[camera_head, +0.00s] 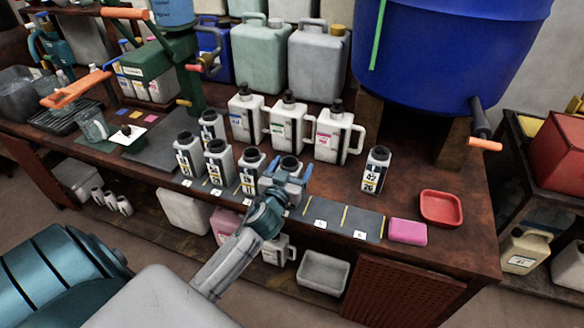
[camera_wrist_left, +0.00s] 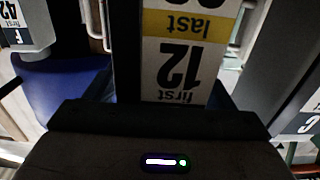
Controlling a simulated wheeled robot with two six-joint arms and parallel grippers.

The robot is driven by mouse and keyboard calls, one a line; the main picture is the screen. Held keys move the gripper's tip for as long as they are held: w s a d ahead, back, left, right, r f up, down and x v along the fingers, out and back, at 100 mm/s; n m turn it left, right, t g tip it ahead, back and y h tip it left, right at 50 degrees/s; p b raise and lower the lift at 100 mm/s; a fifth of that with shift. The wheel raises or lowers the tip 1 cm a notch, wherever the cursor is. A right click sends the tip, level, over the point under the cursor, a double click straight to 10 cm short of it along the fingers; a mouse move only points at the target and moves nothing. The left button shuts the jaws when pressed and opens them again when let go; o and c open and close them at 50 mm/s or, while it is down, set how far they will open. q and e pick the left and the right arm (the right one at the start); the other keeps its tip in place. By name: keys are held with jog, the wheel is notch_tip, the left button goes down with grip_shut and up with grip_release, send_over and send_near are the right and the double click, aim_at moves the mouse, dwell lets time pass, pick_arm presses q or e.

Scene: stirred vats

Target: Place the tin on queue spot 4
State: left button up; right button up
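My left gripper (camera_head: 288,180) has its blue fingers around a white tin with a dark cap (camera_head: 290,163). In the left wrist view this tin (camera_wrist_left: 178,65) stands upright between the fingers, its label reading "first 12" and "last" upside down. The tin is over the grey queue strip (camera_head: 335,213), right of a row of tins; I cannot tell whether its base touches the strip. The gripper hides the spot and its number below. Left of it, tins (camera_head: 250,172), (camera_head: 218,163) and (camera_head: 187,155) stand on the strip. My right gripper is not in view.
White handled jugs (camera_head: 287,125) stand behind the held tin. Another tin (camera_head: 211,126) is behind the row. A pink block (camera_head: 408,232) and red tray (camera_head: 441,208) are at the right. The strip's right end is bare.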

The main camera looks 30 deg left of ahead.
pick_arm(q)
jog(key=shift+r, duration=0.1)
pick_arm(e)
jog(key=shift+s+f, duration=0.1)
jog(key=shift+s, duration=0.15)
